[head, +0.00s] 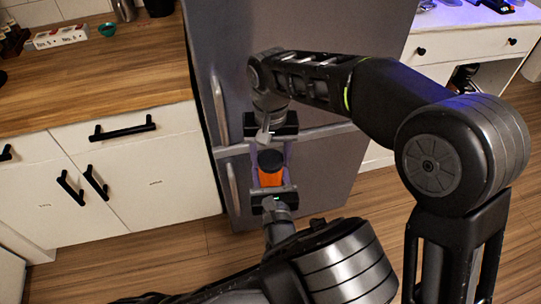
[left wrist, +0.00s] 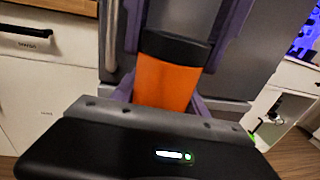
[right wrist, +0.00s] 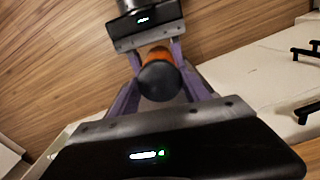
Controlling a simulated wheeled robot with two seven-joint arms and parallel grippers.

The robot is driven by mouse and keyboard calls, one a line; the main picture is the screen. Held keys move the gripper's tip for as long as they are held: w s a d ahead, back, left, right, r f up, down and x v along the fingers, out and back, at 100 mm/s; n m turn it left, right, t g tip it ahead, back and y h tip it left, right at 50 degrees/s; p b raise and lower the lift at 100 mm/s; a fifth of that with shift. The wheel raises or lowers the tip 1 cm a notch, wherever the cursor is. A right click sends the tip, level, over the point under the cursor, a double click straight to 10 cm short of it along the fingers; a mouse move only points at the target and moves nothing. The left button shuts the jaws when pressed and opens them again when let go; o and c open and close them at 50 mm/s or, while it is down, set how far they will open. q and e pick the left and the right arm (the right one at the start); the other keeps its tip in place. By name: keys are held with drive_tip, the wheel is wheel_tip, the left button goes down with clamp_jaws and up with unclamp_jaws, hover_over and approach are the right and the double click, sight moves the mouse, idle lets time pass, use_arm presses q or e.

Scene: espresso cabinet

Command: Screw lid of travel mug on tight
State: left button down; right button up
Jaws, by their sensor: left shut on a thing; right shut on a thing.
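The travel mug has an orange body (head: 270,178) and a black lid (head: 271,160) on its top. It is held in the air in front of the grey fridge. My left gripper (head: 271,184) comes from below, its purple fingers shut on the orange body, which also shows in the left wrist view (left wrist: 163,82). My right gripper (head: 270,150) comes from above, its fingers shut around the black lid, seen end-on in the right wrist view (right wrist: 160,80). The lid sits against the body; I cannot tell how tight it is.
The grey fridge (head: 310,165) with handles stands close behind the mug. A wooden counter (head: 90,90) with white drawers (head: 125,133) is at left. A white desk (head: 465,20) is at the right back. Wooden floor (head: 180,245) is clear below.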

drive_tip(key=o, duration=1.6)
drive_tip(key=shift+s, duration=0.1)
drive_tip(key=shift+c, duration=0.2)
drive_tip(key=shift+r, duration=2.3)
drive_tip(key=shift+c, duration=0.5)
